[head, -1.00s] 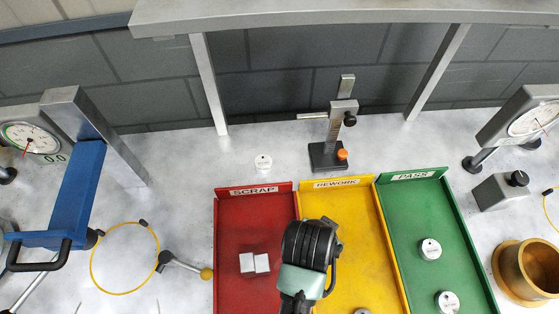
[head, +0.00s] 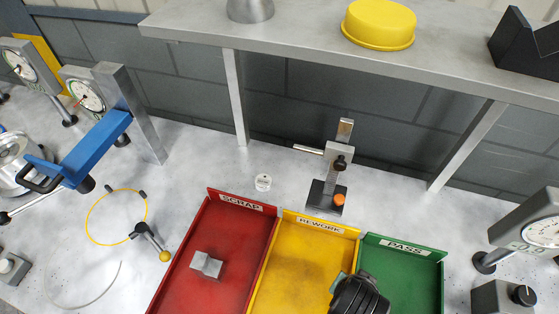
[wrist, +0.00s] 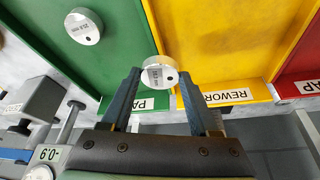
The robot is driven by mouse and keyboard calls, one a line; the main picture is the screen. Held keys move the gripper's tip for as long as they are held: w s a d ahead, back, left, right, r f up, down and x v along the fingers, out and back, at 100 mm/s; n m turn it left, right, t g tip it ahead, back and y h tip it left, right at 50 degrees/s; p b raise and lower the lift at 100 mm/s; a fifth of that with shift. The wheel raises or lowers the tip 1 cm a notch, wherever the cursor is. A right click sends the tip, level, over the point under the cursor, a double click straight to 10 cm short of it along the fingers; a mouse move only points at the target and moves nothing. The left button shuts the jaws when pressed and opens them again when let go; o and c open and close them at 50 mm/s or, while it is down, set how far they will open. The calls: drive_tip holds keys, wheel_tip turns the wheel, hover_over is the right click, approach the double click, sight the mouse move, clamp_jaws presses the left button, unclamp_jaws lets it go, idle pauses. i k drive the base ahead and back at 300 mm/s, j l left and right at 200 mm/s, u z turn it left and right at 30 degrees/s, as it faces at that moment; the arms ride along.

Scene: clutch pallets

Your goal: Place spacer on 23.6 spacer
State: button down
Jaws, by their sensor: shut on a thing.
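My gripper (wrist: 160,76) is shut on a small silver-white spacer (wrist: 160,68), held between the fingertips in the wrist view. The spacer has a printed mm label and a dark dot on its face. A larger round spacer (wrist: 84,27), whose label looks like 23.6 mm, sits in the green PASS tray (wrist: 118,45). It is up and left of the held spacer in the wrist view, apart from it. In the head view only a dark part of my arm shows at the lower edge; the fingers and both spacers are out of frame.
A shelf (head: 300,45) spans above. Another round piece (wrist: 2,38) shows at the wrist view's left edge.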

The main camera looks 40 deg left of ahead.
sight(264, 181)
drive_tip(key=l+u, duration=0.1)
drive_tip(key=u, duration=0.25)
drive_tip(key=l+u, duration=0.1)
drive_tip(key=u, duration=0.25)
drive_tip(key=l+u, duration=0.15)
drive_tip(key=u, duration=0.2)
drive_tip(key=i+u, duration=0.2)
drive_tip(key=i, duration=0.3)
